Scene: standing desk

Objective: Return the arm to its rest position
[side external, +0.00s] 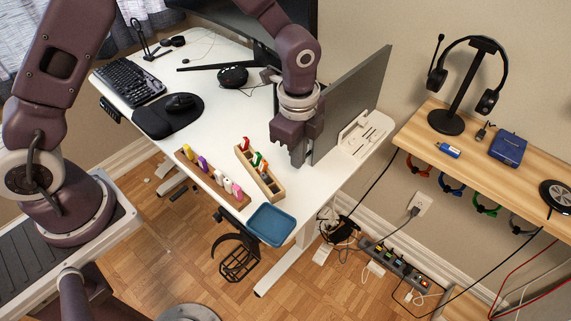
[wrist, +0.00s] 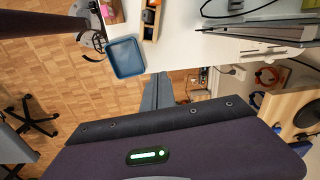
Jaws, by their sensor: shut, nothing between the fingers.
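My gripper (side external: 298,158) hangs over the right part of the white desk (side external: 222,128) in the side external view, fingers pointing down. It is shut with nothing in it. It is just behind the wooden box (side external: 262,178) of small coloured items and close to the grey upright panel (side external: 350,98). In the wrist view my gripper's dark body fills the lower part and its fingers (wrist: 157,92) show at the middle.
A blue tray (side external: 270,225) sits at the desk's front corner. A wooden rack (side external: 212,178) of coloured items is beside the box. A white holder (side external: 366,133) stands right of the panel. A wooden shelf (side external: 480,165) with a headphone stand (side external: 446,122) is at right.

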